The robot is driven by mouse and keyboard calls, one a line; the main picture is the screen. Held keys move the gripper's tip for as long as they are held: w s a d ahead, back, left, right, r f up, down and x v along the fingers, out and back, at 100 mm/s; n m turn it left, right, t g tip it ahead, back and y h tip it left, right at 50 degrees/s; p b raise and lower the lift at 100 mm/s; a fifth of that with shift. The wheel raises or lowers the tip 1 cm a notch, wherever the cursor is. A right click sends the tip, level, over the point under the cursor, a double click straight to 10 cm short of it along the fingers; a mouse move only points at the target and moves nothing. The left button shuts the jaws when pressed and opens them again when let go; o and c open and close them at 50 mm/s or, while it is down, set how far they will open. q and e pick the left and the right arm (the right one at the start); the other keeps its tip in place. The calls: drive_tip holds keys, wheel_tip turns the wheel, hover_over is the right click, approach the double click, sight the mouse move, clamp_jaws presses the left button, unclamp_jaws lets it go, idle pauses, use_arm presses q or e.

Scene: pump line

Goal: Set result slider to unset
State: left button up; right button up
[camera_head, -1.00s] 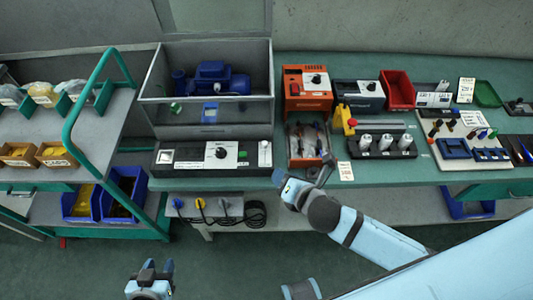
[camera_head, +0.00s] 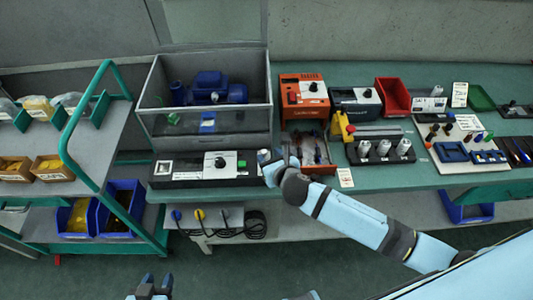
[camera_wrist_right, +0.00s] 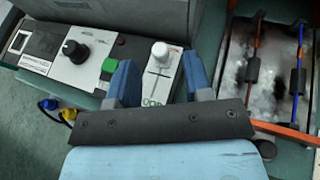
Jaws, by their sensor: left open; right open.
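The result slider (camera_wrist_right: 160,52) is a white knob on a light plate at the right end of the black control box (camera_head: 184,182). In the right wrist view it sits toward the far end of its slot, with partly hidden green lettering at the near end. My right gripper (camera_wrist_right: 158,64) is open, its blue fingers to the left and right of the slider plate; I cannot tell if they touch anything. In the head view the right gripper (camera_head: 270,157) covers most of the slider. My left gripper (camera_head: 151,284) is open and empty at the bottom edge, away from the bench.
The box also carries a black dial (camera_wrist_right: 75,50) and a green button (camera_wrist_right: 109,65). An orange-edged tray (camera_head: 309,150) lies close to the right of the right gripper. A clear-fronted enclosure with a blue pump (camera_head: 210,88) stands behind the box.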

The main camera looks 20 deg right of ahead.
drive_tip(key=shift+x, duration=1.35)
clamp_jaws()
drive_tip(key=shift+s+a+r+p, duration=0.15)
drive_tip(key=shift+s+p, duration=0.45)
drive_tip(key=shift+p, duration=0.15)
drive_tip(key=shift+s+a, duration=0.1)
drive_tip(key=shift+s, duration=0.25)
unclamp_jaws()
